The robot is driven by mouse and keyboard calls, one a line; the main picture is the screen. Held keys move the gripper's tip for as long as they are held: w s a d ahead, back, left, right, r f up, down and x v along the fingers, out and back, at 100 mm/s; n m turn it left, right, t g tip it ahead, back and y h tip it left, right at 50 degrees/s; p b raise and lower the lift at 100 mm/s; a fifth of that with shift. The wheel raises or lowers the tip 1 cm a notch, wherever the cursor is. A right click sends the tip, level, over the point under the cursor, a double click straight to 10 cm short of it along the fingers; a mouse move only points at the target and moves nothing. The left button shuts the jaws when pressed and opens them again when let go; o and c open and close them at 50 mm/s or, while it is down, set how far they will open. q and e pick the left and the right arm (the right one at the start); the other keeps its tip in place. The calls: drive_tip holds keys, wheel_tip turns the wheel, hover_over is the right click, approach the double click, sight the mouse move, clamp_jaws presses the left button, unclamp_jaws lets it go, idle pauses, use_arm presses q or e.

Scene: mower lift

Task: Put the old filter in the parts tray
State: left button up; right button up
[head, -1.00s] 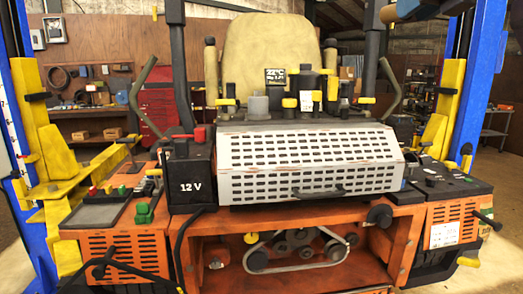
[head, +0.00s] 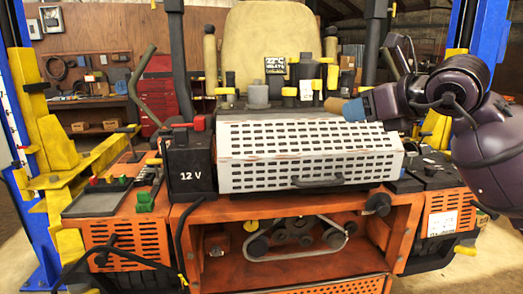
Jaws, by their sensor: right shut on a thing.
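My right gripper (head: 384,102) is at the right, above the perforated silver cover. It is shut on a short cylinder with a blue-grey end and a tan band, seemingly the old filter (head: 354,110). The cylinder lies roughly sideways, its free end pointing left over the cover's upper right edge. The jaws are partly hidden by the dark purple wrist. My left gripper is not in view.
The silver cover (head: 290,160) with a black handle fills the middle. The 12 V battery box (head: 190,170) stands between cover and tray. Behind are a grey cylinder (head: 258,96), yellow-capped parts and the seat (head: 268,50). Blue lift posts (head: 30,170) flank the machine.

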drive_tip(key=s+f, duration=0.4)
drive_tip(key=f, duration=0.7)
drive_tip(key=s+d+f, duration=0.1)
drive_tip(key=s+f, duration=0.3)
drive_tip(key=f, duration=0.6)
drive_tip(key=s+d+f+m, duration=0.1)
drive_tip(key=s+f, duration=0.3)
drive_tip(key=f, duration=0.7)
drive_tip(key=shift+d+f+t+h, duration=0.15)
drive_tip(key=shift+f+t+h, duration=0.15)
drive_tip(key=shift+f, duration=0.05)
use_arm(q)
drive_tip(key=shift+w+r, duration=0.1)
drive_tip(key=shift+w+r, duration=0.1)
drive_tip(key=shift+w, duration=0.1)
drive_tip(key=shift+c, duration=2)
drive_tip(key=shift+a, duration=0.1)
use_arm(e)
wheel_tip(320, 180, down, 6)
drive_tip(key=s, duration=0.1)
drive_tip(key=shift+s, duration=0.3)
